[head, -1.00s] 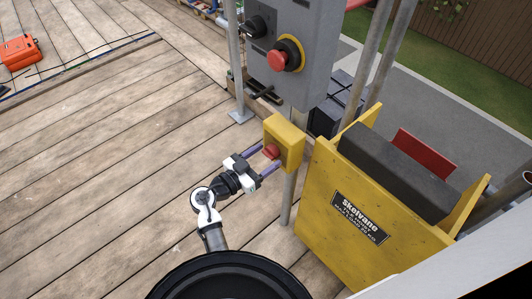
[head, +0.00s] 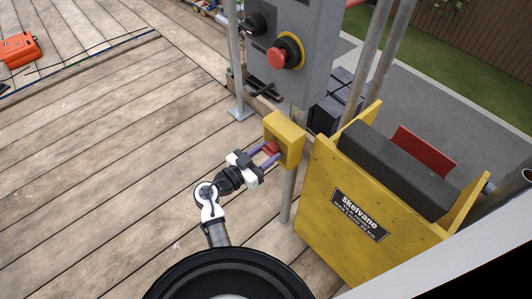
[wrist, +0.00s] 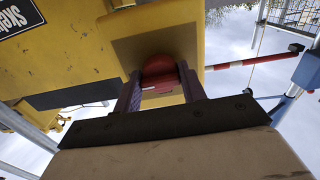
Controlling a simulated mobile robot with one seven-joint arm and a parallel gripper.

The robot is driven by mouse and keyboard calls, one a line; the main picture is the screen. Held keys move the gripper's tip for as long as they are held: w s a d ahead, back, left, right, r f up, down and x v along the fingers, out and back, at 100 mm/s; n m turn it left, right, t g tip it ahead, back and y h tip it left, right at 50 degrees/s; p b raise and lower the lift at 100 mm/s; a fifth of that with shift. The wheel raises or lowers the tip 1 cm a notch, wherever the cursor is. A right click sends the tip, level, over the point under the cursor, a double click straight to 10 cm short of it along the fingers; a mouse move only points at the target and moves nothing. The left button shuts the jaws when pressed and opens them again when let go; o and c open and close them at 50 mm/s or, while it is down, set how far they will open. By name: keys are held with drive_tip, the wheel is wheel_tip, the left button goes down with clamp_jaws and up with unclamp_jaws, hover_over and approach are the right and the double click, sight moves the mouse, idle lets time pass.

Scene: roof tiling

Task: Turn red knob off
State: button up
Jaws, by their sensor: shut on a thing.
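The red knob (head: 271,148) sits on the front of a small yellow box (head: 285,133) fixed to a grey post. My gripper (head: 270,152) is at the box with one finger on each side of the knob, shut on it. The wrist view shows the red knob (wrist: 158,72) between the two dark purple fingers, with the yellow box (wrist: 200,30) behind it. A pale line shows on the knob's near part. The fingers hide the knob's sides.
A grey control box (head: 290,50) with a black knob (head: 254,25) and a red mushroom button (head: 286,53) stands above. A yellow Skelvane hoist carriage (head: 325,205) is close on the right. An orange case (head: 18,49) lies far left. The plank deck (head: 100,170) at left is mostly clear.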

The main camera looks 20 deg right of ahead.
drive_tip(key=n+p, duration=0.1)
drive_tip(key=n, duration=0.8)
drive_tip(key=shift+s+r, duration=0.1)
drive_tip(key=shift+r, duration=0.05)
drive_tip(key=n+p, duration=0.2)
drive_tip(key=n, duration=0.3)
drive_tip(key=shift+r+n+p, duration=0.1)
drive_tip(key=shift+n+p, duration=0.2)
drive_tip(key=shift+p, duration=0.05)
drive_tip(key=shift+n+p, duration=0.9)
drive_tip(key=shift+n, duration=0.6)
drive_tip(key=o, duration=1)
drive_tip(key=shift+c, duration=0.2)
